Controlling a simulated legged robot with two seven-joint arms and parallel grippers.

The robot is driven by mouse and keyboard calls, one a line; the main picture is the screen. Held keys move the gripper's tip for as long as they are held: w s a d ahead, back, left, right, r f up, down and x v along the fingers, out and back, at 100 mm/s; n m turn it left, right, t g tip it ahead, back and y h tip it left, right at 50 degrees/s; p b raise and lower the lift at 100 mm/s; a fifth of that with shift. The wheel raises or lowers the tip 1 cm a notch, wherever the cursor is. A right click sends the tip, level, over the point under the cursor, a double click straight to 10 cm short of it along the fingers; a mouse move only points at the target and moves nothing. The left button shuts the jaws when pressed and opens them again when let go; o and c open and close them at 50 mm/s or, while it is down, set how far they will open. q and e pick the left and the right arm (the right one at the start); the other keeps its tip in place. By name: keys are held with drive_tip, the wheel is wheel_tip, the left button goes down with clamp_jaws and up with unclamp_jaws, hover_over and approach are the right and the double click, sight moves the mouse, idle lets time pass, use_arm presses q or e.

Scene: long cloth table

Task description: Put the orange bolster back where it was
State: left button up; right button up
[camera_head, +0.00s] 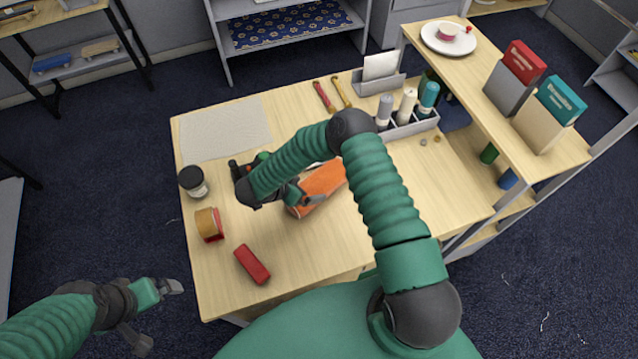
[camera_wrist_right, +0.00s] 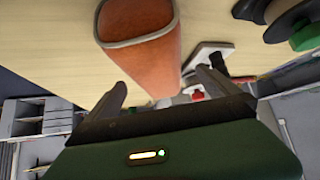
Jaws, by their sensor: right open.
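The orange bolster (camera_head: 325,182) lies on the wooden table (camera_head: 330,235), right of its middle left part and partly hidden by my right arm. In the right wrist view the bolster (camera_wrist_right: 150,60) shows its orange side and pale piping, reaching down toward the space between the fingers. My right gripper (camera_head: 293,190) is at the bolster's left end in the head view. Its fingers (camera_wrist_right: 162,88) are spread, with gaps to the bolster; I cannot tell its exact depth. My left gripper (camera_head: 158,315) is open and empty, off the table at lower left.
A bottle caddy (camera_head: 412,127) is at back right. The front right table area is clear.

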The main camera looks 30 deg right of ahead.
sight(317, 185)
drive_tip(key=p+x, duration=0.1)
drive_tip(key=x, duration=0.1)
drive_tip(key=p+x, duration=0.1)
drive_tip(key=x, duration=0.1)
drive_tip(key=shift+s+a+f, duration=0.1)
drive_tip(key=shift+s+a, duration=0.1)
drive_tip(key=shift+s, duration=0.05)
drive_tip(key=shift+d+f, duration=0.35)
drive_tip(key=shift+d, duration=0.25)
drive_tip(key=shift+c, duration=0.3)
drive_tip(key=shift+d, duration=0.15)
drive_tip(key=c, duration=0.5)
drive_tip(key=shift+a, duration=0.45)
drive_tip(key=c, duration=0.9)
drive_tip(key=shift+w, duration=0.1)
drive_tip(key=shift+c, duration=1.4)
use_arm(q)
drive_tip(key=shift+a+r, duration=0.25)
drive_tip(key=shift+r, duration=0.25)
drive_tip(key=shift+a+r, duration=0.25)
drive_tip(key=shift+r, duration=0.25)
use_arm(e)
drive_tip(key=shift+d, duration=0.1)
